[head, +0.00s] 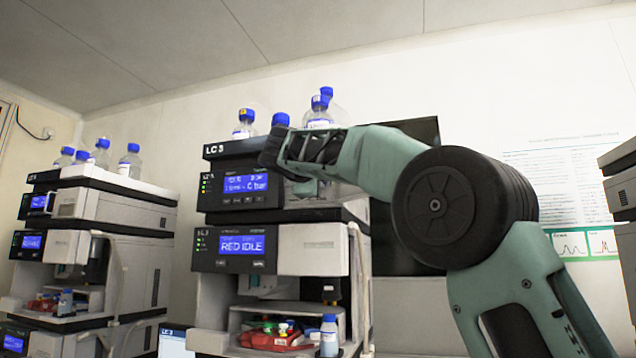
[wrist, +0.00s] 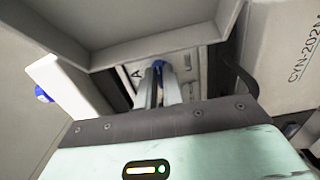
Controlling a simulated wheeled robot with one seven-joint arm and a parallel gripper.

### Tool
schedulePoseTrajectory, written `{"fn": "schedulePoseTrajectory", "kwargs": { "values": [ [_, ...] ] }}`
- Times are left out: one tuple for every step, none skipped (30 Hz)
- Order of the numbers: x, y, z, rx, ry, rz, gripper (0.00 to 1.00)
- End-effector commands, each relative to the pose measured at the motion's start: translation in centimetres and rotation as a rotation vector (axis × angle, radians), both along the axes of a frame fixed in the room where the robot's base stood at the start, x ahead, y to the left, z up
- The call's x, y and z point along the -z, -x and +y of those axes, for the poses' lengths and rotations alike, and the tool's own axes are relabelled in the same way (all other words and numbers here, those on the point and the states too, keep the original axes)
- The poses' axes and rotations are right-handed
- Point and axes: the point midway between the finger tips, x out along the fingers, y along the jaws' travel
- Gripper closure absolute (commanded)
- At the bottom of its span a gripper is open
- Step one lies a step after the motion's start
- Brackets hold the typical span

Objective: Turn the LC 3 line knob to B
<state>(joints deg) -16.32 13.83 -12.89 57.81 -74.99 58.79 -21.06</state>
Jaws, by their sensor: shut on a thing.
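The LC 3 stack (head: 215,150) stands in the middle of the head view, with blue-lit displays on its upper modules. My arm reaches across its upper right part and hides the knob there. In the wrist view my gripper (wrist: 158,88) has its two fingers close together, shut on a small blue knob (wrist: 158,65). The knob sits on a pale panel, mostly hidden between the fingertips. A letter A (wrist: 135,72) is printed on the panel, left of the knob. No B mark can be made out.
Bottles with blue caps (head: 244,124) stand on top of the stack. A similar stack (head: 100,205) stands at the left. In the wrist view, grey housing walls (wrist: 165,35) close in around the panel, and a dark tube (wrist: 238,75) hangs to the right.

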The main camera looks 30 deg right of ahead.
Motion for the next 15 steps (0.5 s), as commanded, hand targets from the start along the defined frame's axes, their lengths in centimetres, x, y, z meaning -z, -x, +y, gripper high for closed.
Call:
{"fn": "schedulePoseTrajectory", "kwargs": {
  "values": [
    [0.2,-0.02,0.0,0.002,-0.004,0.002,1.0],
    [0.2,-0.02,0.0,0.002,-0.004,0.002,1.0],
    [0.2,-0.02,0.0,0.002,-0.003,0.002,0.86],
    [0.2,-0.02,0.0,0.002,-0.003,0.002,0.78],
    [0.19,-0.02,0.0,0.001,-0.003,0.002,0.7],
    [0.17,-0.02,0.0,0.001,-0.003,0.002,0.7],
    [0.16,-0.02,0.0,0.001,-0.002,0.002,0.7],
    [0.15,-0.02,0.0,0.001,-0.002,0.002,0.7],
    [0.13,-0.01,-0.01,0.001,-0.002,0.002,0.7],
    [0.12,-0.02,0.0,0.001,-0.002,0.001,0.7],
    [0.11,-0.01,-0.01,0.001,-0.002,0.001,0.7],
    [0.1,0.0,0.0,0.001,-0.002,0.001,0.7],
    [0.09,0.02,0.02,0.001,-0.002,0.001,0.7],
    [0.1,0.05,0.09,0.0,-0.001,0.001,0.7],
    [0.11,0.14,0.23,0.0,-0.001,0.001,0.7]
  ]
}}
